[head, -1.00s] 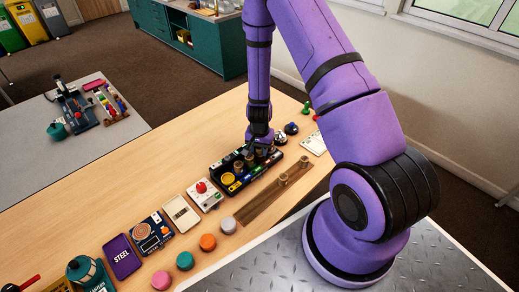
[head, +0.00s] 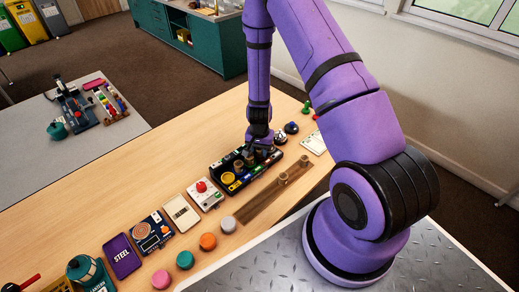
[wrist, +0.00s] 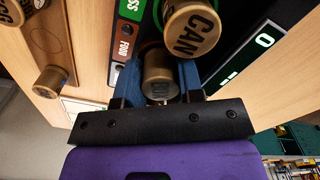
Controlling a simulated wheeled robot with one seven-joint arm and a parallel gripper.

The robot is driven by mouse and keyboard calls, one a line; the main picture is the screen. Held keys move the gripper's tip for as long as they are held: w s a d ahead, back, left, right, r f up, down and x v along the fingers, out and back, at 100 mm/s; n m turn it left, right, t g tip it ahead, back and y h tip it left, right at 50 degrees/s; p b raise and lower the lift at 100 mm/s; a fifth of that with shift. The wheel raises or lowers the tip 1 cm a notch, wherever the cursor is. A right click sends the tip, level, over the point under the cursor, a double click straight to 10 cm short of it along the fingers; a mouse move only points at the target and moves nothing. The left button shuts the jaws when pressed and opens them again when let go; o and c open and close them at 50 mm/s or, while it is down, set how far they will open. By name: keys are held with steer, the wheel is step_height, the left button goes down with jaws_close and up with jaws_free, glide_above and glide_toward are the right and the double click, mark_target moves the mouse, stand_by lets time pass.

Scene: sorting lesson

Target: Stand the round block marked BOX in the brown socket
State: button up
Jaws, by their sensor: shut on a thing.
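In the wrist view, my gripper (wrist: 160,85) has its blue fingers shut on a brown-gold round block (wrist: 159,68). Its lettering is mostly hidden by the gripper, so I cannot read it in full. The block is over or in the black sorting tray (wrist: 96,45). A round block marked CAN (wrist: 191,30) stands close to the right, by a green ring. In the head view, my gripper (head: 259,143) is down at the tray (head: 219,158).
A wooden rail (head: 257,206) in front of the tray carries two more round blocks (head: 283,179). A yellow socket (head: 228,178) shows at the tray's left. A white device with a red button (head: 201,187) and coloured discs (head: 208,242) lie further left.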

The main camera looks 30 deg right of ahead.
steer(key=shift+f, duration=0.2)
steer(key=o, duration=0.6)
steer(key=shift+r, duration=5.5)
steer(key=shift+r, duration=3)
